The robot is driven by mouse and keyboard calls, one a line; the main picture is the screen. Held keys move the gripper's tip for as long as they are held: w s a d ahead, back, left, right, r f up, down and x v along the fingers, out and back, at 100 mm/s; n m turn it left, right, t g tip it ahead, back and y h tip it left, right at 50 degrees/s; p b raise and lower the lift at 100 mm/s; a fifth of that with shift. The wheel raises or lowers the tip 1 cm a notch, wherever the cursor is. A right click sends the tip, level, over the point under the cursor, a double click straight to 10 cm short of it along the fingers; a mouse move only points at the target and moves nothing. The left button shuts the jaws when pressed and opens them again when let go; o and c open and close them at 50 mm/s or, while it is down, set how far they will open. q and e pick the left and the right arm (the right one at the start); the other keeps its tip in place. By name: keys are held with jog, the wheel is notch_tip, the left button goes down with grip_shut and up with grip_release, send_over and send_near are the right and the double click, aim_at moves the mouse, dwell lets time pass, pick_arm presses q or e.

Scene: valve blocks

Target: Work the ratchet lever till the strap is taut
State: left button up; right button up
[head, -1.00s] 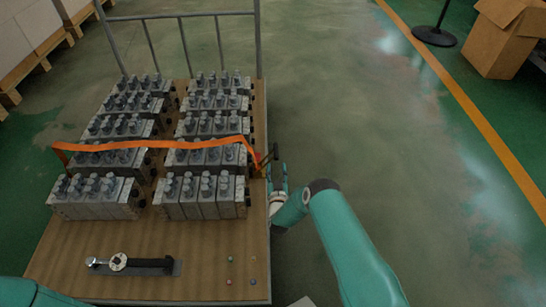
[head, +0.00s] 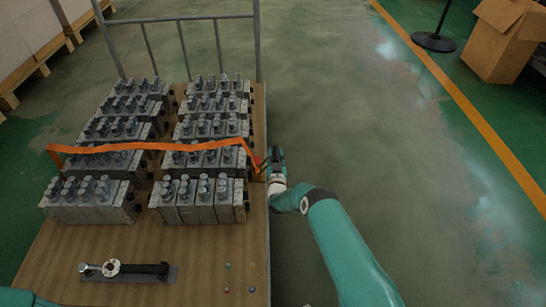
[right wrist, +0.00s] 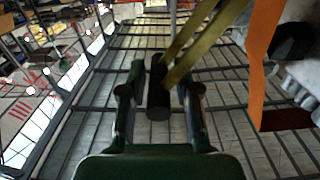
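The orange strap (head: 150,146) runs across the valve blocks (head: 198,200) and slopes down at its right end to the ratchet (head: 259,168) at the cart's right edge. My right gripper (head: 275,158) is at the ratchet, beside the cart. In the right wrist view, the black lever handle (right wrist: 158,90) lies between the fingers of this gripper (right wrist: 160,85). Narrow gaps show on both sides, so the fingers look open around it. Strap webbing (right wrist: 262,60) also shows there at right. Only a bit of my left arm shows at lower left; its gripper is out of view.
The blocks stand in two columns on the wooden cart deck (head: 190,240). A wrench-like tool (head: 125,269) and several small balls lie near its front. A rail (head: 180,18) closes the far end.

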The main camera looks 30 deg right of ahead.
grip_shut()
jog(key=shift+s+a+f, duration=0.1)
jog(key=shift+a, duration=0.3)
jog(key=shift+d, duration=0.2)
jog(key=shift+b, duration=0.3)
jog(key=shift+d, duration=0.1)
